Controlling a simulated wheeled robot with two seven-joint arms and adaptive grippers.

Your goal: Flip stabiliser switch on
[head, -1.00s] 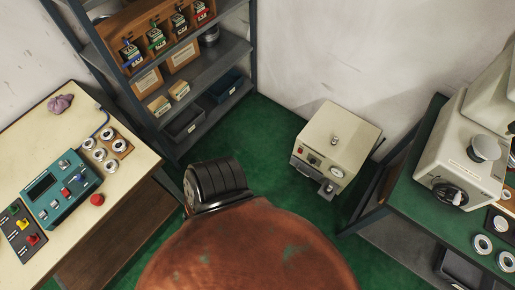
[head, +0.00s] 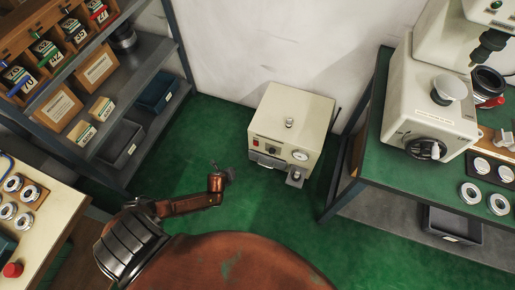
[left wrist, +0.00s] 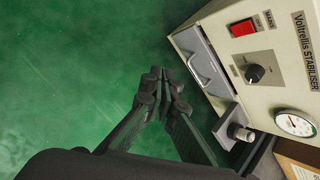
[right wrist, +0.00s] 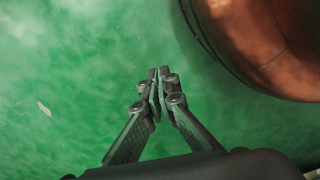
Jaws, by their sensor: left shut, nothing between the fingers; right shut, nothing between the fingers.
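The stabiliser (head: 297,113) is a cream box on the green floor near the back wall. In the left wrist view its front panel (left wrist: 290,55) shows a red rocker switch (left wrist: 242,28) marked MAINS, a black knob (left wrist: 255,73) and a round dial (left wrist: 294,123). I cannot tell the switch's position. My left gripper (head: 230,172) is just left of the box, and its fingers (left wrist: 160,74) are shut and empty, apart from the panel. My right gripper (right wrist: 157,74) is shut and empty over the floor; it is not in the head view.
A grey-handled drawer front (left wrist: 203,65) and a small protruding bracket (left wrist: 238,133) are on the stabiliser's front. A green-topped bench (head: 385,155) with a cream machine stands right. A grey shelf rack (head: 150,75) stands left.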

